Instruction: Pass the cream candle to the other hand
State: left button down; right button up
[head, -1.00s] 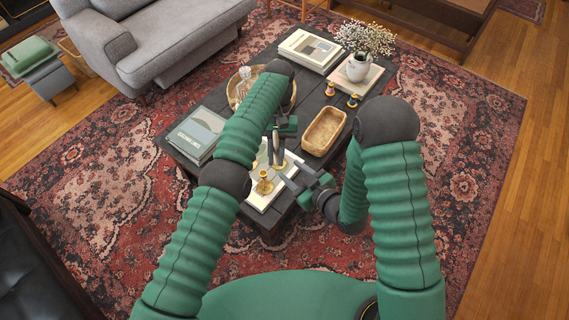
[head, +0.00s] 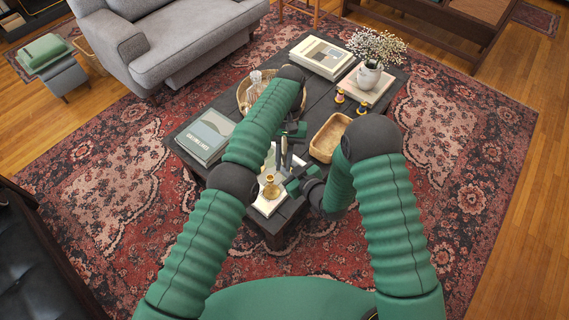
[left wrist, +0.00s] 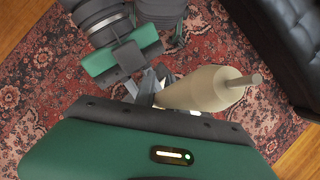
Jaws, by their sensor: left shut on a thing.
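The cream candle (left wrist: 205,88) shows large in the left wrist view, tapered, with a thin wick end pointing right. My left gripper (head: 287,150) is shut on it above the near end of the coffee table; the green palm fills the bottom of the wrist view. The candle is hard to make out in the head view. My right gripper (head: 299,179) is close below and to the right of the left one, its fingers apart. In the wrist view the right gripper (left wrist: 148,84) is beside the candle's lower end; contact cannot be told.
A brass candlestick (head: 270,187) stands on a light book or tray at the table's near end, close under both grippers. A wooden bowl (head: 329,138) lies to the right and a book (head: 206,135) to the left. A vase (head: 368,75) stands farther back.

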pick_arm(q)
jog(key=c, duration=1.3)
grip_release()
jog(key=w+a+r+t, duration=0.1)
jog(key=w+r+t, duration=0.2)
jog(key=w, duration=0.2)
jog(key=s+a+r+n+t+h, duration=0.1)
jog(key=s+a+r, duration=0.2)
jog(key=a, duration=0.7)
jog(key=s+a+t, duration=0.1)
jog(key=s+a, duration=0.5)
jog(key=s, duration=0.4)
jog(key=s+a+f+n+t, duration=0.1)
jog(key=s+a+t, duration=0.1)
jog(key=s+a, duration=0.5)
jog(key=s, duration=0.3)
jog(key=shift+s, duration=0.25)
jog(key=shift+a+f, duration=0.1)
